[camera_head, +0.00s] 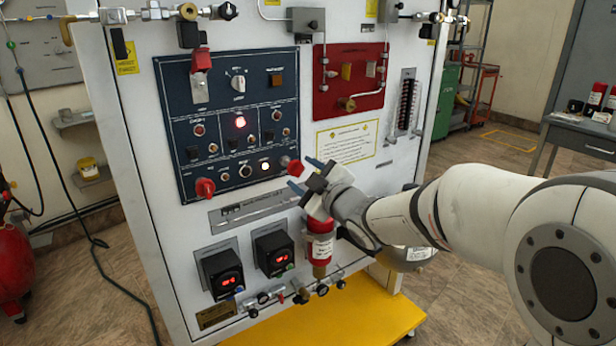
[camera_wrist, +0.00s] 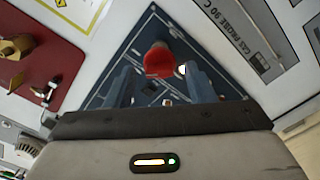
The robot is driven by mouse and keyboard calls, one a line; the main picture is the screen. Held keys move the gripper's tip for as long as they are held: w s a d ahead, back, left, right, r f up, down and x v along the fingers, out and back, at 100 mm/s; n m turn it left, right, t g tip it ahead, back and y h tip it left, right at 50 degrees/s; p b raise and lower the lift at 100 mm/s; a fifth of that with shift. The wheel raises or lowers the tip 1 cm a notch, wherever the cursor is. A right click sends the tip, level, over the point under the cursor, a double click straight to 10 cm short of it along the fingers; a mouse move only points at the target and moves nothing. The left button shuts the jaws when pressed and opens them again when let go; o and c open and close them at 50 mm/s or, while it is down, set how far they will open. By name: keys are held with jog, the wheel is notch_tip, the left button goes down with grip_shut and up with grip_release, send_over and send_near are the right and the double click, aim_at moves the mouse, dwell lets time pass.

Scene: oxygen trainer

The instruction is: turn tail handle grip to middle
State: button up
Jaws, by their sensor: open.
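A red handle grip (camera_head: 297,168) sits at the lower right corner of the dark blue control panel (camera_head: 228,170). In the wrist view the red grip (camera_wrist: 158,60) shows between the two blue fingers. My gripper (camera_head: 305,176) is open in front of it, with a finger on either side. I cannot tell whether the fingers touch it. A similar red grip (camera_head: 205,187) is at the panel's lower left. No readable label shows which one is the tail handle.
Below are two black display boxes (camera_head: 222,273) and a red cylinder (camera_head: 319,240) under my gripper. A red panel (camera_head: 350,80) with pipes is at the upper right. A yellow platform (camera_head: 340,318) juts out at the cabinet's foot.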

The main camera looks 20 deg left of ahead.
jog(key=c, duration=0.9)
jog(key=shift+d, duration=0.3)
jog(key=shift+c, duration=0.5)
jog(key=shift+a, duration=0.2)
jog(key=n+b, duration=0.3)
jog(key=b, duration=0.1)
jog(key=n+b, duration=0.3)
jog(key=b, duration=0.2)
jog(key=shift+a+f+n, duration=0.1)
jog(key=shift+f+n, duration=0.1)
jog(key=shift+n, duration=0.2)
jog(key=shift+r+n+b, duration=0.1)
jog(key=shift+n+b, duration=0.7)
jog(key=shift+n, duration=0.1)
jog(key=shift+r+n, duration=0.15)
jog(key=shift+n, duration=0.15)
